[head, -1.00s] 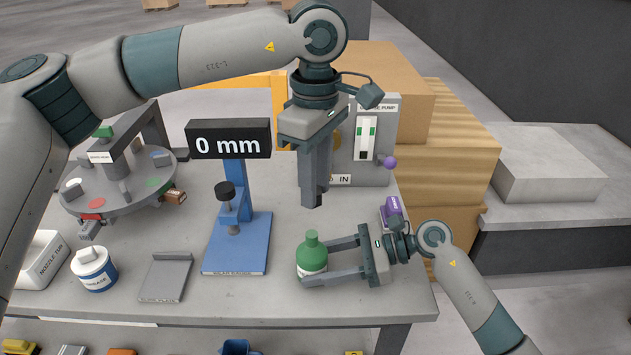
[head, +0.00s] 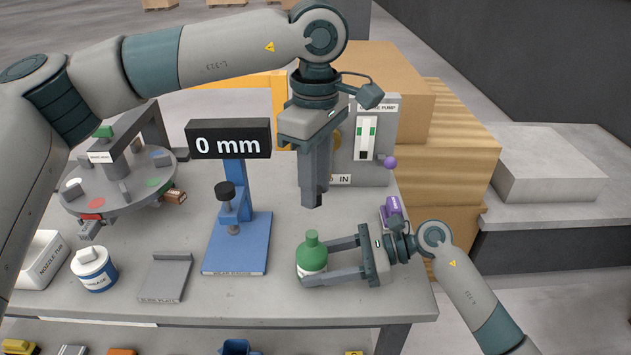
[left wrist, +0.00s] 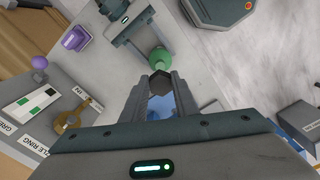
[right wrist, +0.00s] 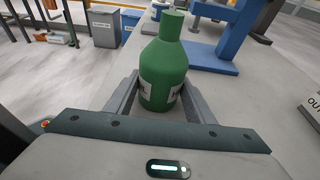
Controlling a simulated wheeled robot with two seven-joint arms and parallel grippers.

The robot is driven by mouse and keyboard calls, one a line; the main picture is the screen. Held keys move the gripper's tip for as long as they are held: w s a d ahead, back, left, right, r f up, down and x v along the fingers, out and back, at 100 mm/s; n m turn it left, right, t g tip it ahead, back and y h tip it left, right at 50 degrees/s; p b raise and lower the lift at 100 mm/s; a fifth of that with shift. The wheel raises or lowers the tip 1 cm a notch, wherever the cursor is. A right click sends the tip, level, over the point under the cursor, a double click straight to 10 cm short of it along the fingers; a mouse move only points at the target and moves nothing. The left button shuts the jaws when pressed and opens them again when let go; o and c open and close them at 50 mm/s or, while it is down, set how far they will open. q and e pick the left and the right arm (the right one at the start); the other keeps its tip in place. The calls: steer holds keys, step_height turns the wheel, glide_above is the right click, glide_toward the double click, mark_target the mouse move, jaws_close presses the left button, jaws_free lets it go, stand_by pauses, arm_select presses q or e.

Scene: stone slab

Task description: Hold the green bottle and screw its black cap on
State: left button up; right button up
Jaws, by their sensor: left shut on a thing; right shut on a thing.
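The green bottle (head: 312,255) stands upright near the table's front right edge, its neck bare. My right gripper (head: 328,262) is shut on its body from the right. The right wrist view shows the bottle (right wrist: 163,75) between the two fingers (right wrist: 163,100). My left gripper (head: 314,198) points down above and behind the bottle, apart from it. In the left wrist view its fingers (left wrist: 160,90) are shut on the black cap (left wrist: 159,82), with the bottle (left wrist: 160,58) beyond. In the head view the cap shows only as a dark bit at the fingertips.
A blue gauge stand (head: 238,245) reading 0 mm is left of the bottle. A grey plate (head: 165,278), a white-and-blue tub (head: 94,270) and a round turntable (head: 120,185) lie further left. A pump panel (head: 372,140) and a purple item (head: 391,208) are behind.

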mark_target(314, 236)
arm_select(q)
steer(key=shift+f, duration=4.8)
stand_by(1.8)
steer(key=shift+s+a+m, duration=0.1)
steer(key=shift+m, duration=2)
